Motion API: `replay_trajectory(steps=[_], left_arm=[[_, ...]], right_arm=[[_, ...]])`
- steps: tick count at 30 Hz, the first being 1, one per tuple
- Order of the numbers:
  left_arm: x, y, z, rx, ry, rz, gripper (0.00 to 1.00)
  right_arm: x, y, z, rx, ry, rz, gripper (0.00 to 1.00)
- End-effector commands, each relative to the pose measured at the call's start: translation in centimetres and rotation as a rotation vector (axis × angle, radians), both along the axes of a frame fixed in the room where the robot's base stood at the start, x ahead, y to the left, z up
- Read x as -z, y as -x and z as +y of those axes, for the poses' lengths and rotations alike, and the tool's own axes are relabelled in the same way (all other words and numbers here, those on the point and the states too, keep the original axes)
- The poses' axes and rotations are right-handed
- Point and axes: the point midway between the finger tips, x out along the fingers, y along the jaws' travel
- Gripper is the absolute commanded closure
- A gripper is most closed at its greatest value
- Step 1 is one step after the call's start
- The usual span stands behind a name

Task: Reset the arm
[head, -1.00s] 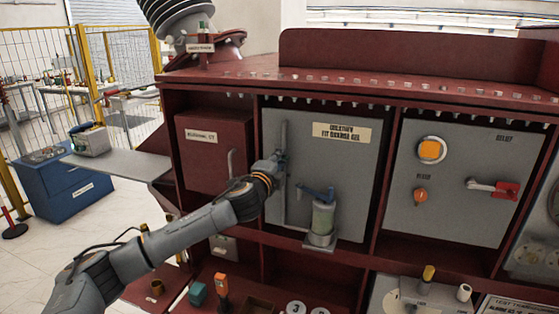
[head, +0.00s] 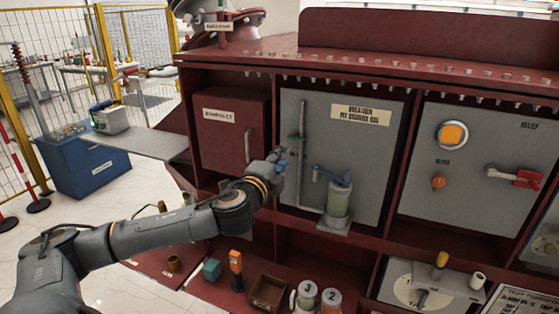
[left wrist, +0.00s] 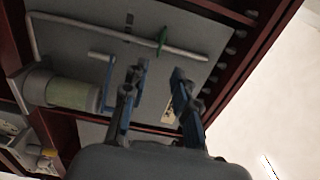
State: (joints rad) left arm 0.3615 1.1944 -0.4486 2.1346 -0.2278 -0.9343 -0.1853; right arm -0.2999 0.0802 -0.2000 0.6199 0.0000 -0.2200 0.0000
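My left arm reaches in from the left in the head view. Its gripper (head: 281,154) is in front of the left edge of the grey panel (head: 365,160), close to a vertical pipe with a green valve handle (head: 297,138). In the left wrist view the two blue-tipped fingers (left wrist: 157,80) are spread apart with nothing between them. The green handle (left wrist: 162,38) shows beyond them, apart from the fingers. A canister (head: 338,198) with a blue lever (head: 332,177) stands right of the gripper; it also shows in the left wrist view (left wrist: 70,92). My right gripper is not in view.
The red cabinet has a relief panel with an orange button (head: 453,134) and a red-handled lever (head: 516,177) at right. Below are a wooden box (head: 268,291) and numbered jars (head: 306,294). A grey shelf (head: 150,146) juts out left. Open floor lies by the blue cabinet (head: 85,165).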

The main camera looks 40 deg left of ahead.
Motion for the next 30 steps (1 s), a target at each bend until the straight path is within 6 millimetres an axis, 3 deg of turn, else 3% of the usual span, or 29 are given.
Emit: replay_trajectory(steps=[5,22,26,30], left_arm=[[0.0,0.9,-0.3,0.0,0.0,0.0,0.72],[0.5,1.0,-0.5,0.001,0.014,0.006,0.72],[4.4,1.8,-2.3,-0.004,0.124,0.065,0.72],[12.6,5.0,-5.9,-0.05,0.374,0.208,0.72]], right_arm=[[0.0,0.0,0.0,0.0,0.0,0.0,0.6],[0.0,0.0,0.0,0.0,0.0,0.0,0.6],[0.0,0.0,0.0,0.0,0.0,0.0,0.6],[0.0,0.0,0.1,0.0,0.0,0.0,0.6]])
